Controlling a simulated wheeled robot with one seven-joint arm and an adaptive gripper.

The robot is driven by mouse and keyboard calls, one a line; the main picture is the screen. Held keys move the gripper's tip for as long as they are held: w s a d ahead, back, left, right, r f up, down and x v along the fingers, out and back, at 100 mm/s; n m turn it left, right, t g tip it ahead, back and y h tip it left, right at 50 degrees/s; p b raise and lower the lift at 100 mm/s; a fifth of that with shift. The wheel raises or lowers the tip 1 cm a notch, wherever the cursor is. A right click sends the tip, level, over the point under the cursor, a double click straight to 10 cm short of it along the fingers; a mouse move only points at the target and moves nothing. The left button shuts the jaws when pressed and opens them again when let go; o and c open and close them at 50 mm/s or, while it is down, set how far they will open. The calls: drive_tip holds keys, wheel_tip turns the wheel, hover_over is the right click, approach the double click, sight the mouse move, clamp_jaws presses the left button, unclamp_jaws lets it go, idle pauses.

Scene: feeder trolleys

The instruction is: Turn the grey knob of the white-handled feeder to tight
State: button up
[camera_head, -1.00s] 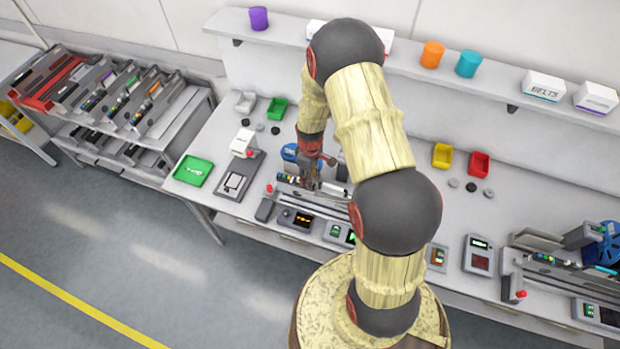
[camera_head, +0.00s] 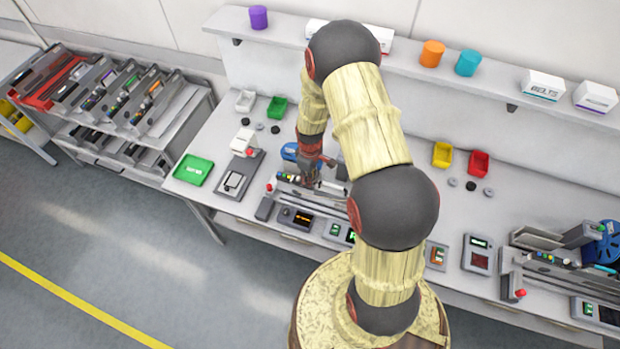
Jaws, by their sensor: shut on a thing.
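My gripper (camera_head: 309,177) points down over the feeder (camera_head: 285,189) on the bench, left of the middle of the picture. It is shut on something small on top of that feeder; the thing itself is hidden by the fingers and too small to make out. A blue reel (camera_head: 289,151) sits just behind the gripper. Small coloured spots show on the feeder to the left of the fingers. I cannot make out a white handle or a grey knob here.
A green tray (camera_head: 194,170) and a grey device (camera_head: 239,176) stand to the left on the bench. A second feeder with a blue reel (camera_head: 602,244) is at the far right. A trolley rack (camera_head: 150,160) holds several feeders at the left. Small screens line the bench front.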

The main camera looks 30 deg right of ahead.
clamp_jaws()
drive_tip(key=m+b, duration=0.2)
drive_tip(key=m, duration=0.1)
drive_tip(key=shift+f+m+b, duration=0.15)
drive_tip(key=shift+m+b, duration=0.25)
drive_tip(key=m+b, duration=0.2)
drive_tip(key=m, duration=0.3)
drive_tip(key=shift+b, duration=0.35)
drive_tip(key=shift+m, duration=0.3)
drive_tip(key=o, duration=0.9)
unclamp_jaws()
